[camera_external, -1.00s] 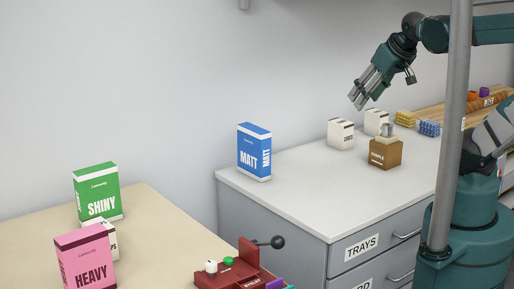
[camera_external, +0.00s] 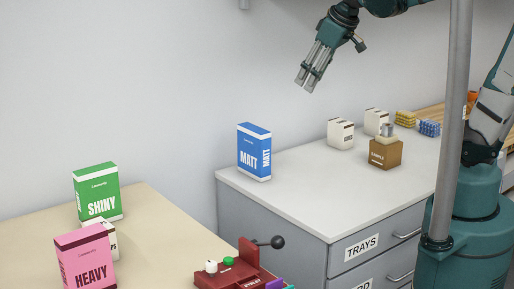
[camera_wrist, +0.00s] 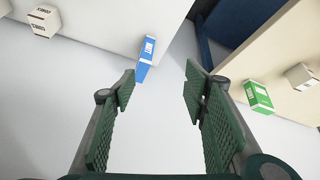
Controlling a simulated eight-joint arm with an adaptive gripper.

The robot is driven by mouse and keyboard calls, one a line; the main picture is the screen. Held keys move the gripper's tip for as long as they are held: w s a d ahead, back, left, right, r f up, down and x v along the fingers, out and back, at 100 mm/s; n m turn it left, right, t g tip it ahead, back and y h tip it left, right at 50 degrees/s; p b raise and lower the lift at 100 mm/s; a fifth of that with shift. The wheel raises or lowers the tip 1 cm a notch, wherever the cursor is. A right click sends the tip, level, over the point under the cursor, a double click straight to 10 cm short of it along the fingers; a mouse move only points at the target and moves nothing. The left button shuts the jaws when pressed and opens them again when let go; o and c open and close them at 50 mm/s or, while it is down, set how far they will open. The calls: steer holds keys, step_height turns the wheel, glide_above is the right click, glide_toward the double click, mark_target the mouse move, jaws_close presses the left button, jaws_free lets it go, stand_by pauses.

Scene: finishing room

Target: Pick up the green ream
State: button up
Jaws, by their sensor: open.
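The green ream (camera_external: 98,192), marked SHINY, stands upright on the beige table at the left in the external view. It also shows at the right in the wrist view (camera_wrist: 258,96). My gripper (camera_external: 304,84) is open and empty, high above the white counter near the wall, far to the right of the green ream. In the wrist view its two fingers (camera_wrist: 160,83) are spread with nothing between them, and the green ream lies outside them to the right.
A blue ream (camera_external: 254,152) stands on the counter (camera_external: 300,190). A pink ream (camera_external: 85,258) stands in front of the green one, with a white box (camera_external: 112,240) between. A red lever device (camera_external: 235,272) sits at the table's front. A gap separates table and counter.

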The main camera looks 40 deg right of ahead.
steer(key=w+a+n+g+p, duration=0.1)
steer(key=w+a+n, duration=0.15)
steer(key=a, duration=0.35)
steer(key=w+a+n+p, duration=0.1)
steer(key=w+a, duration=0.3)
steer(key=a, duration=0.2)
steer(key=n+g+p, duration=0.2)
steer(key=n+g, duration=0.1)
steer(key=n, duration=0.4)
glide_above(94, 169)
steer(key=d, duration=1.4)
step_height(94, 169, down, 11)
steer(key=a+f+n, duration=0.1)
steer(key=a+f, duration=0.1)
steer(key=a, duration=0.2)
steer(key=a+f+g, duration=0.1)
steer(key=a+f, duration=0.2)
steer(key=a, duration=0.1)
steer(key=a+f+n+h, duration=0.1)
steer(key=a+f, duration=0.2)
steer(key=a, duration=0.2)
steer(key=shift+w+f+n, duration=0.15)
steer(key=shift+w+n, duration=0.05)
steer(key=shift+n, duration=0.15)
steer(key=shift+s+a+f, duration=0.1)
steer(key=shift+a+f, duration=0.3)
steer(key=shift+f+p, duration=0.3)
steer(key=shift+f, duration=1)
